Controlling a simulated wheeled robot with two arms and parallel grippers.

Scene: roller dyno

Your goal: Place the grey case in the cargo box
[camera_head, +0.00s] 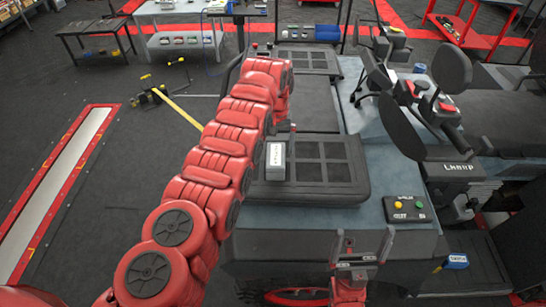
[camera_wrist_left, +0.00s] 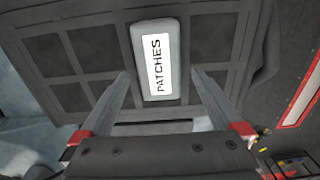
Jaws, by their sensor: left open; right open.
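The grey case (camera_head: 275,160) lies on a dark panelled seat-like cover (camera_head: 335,165) in the middle of the head view. Its white label reads PATCHES in the left wrist view (camera_wrist_left: 157,60). My left gripper (camera_wrist_left: 160,78) is open and empty, with its fingers pointing at the case, one towards each side. In the head view my left arm largely hides that gripper. My right gripper (camera_head: 362,245) is open and empty at the bottom centre, nearer than the cover. I cannot tell which thing is the cargo box.
A vehicle with handlebars and dark mirrors (camera_head: 400,125) stands at the right. A red-framed floor strip (camera_head: 65,180) lies left. Tables (camera_head: 185,40) and a red cart (camera_head: 465,30) stand behind. The left floor is mostly clear.

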